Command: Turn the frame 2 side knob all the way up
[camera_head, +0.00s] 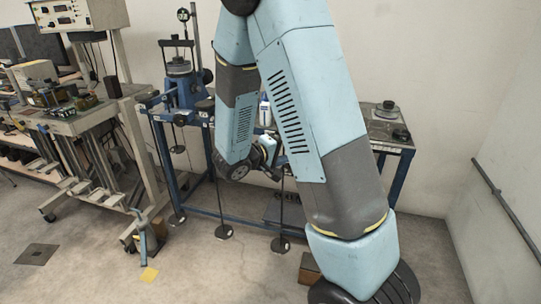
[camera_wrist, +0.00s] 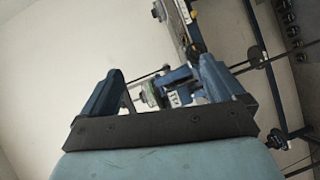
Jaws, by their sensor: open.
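In the wrist view my gripper (camera_wrist: 158,78) has its two blue fingers spread apart. A small blue device with a white label and a grey-green round part (camera_wrist: 150,96) shows in the gap between them, with thin rods beside it. I cannot tell whether that round part is the frame 2 side knob, or whether a finger touches it. In the head view my arm crosses the middle of the blue bench (camera_head: 202,196) and hides much of it. No frame number is readable.
A blue upright apparatus (camera_head: 187,88) stands at the bench's left end. Rods with round dark weights (camera_head: 224,231) hang below the bench. A grey round item (camera_head: 387,109) lies on its right end. Another workbench (camera_head: 70,122) stands left.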

